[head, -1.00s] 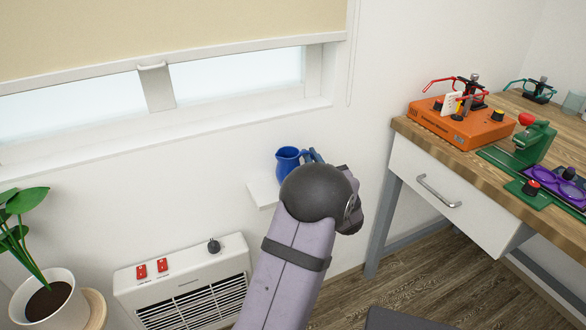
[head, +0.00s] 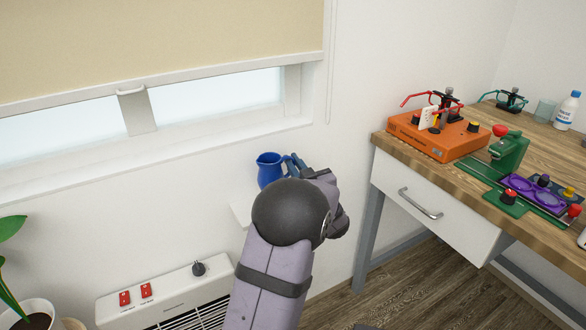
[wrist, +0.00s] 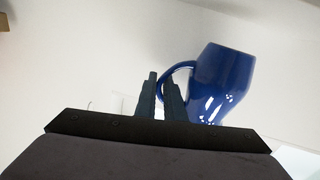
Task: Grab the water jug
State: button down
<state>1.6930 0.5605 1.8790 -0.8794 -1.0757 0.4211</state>
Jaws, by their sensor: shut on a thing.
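The water jug (head: 270,170) is blue and glossy, with a pouring lip at its top left in the head view. It stands out above a small white wall shelf (head: 240,212), and a gap seems to show beneath it. My gripper (head: 292,165) is at the jug's right side, on the handle side. In the wrist view the jug (wrist: 222,80) is on the right, and its handle loop runs to my gripper (wrist: 161,88). The dark fingers are shut on the handle. My arm hides part of the shelf.
A white heater (head: 170,295) with red switches is below the window. A wooden desk (head: 400,146) stands at right, holding an orange box (head: 440,138), a green press (head: 508,152) and a white bottle (head: 567,110). A potted plant (head: 35,315) is at lower left.

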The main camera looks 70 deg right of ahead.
jog(key=shift+r+p, duration=0.35)
jog(key=shift+r, duration=2.55)
jog(key=shift+r, duration=0.1)
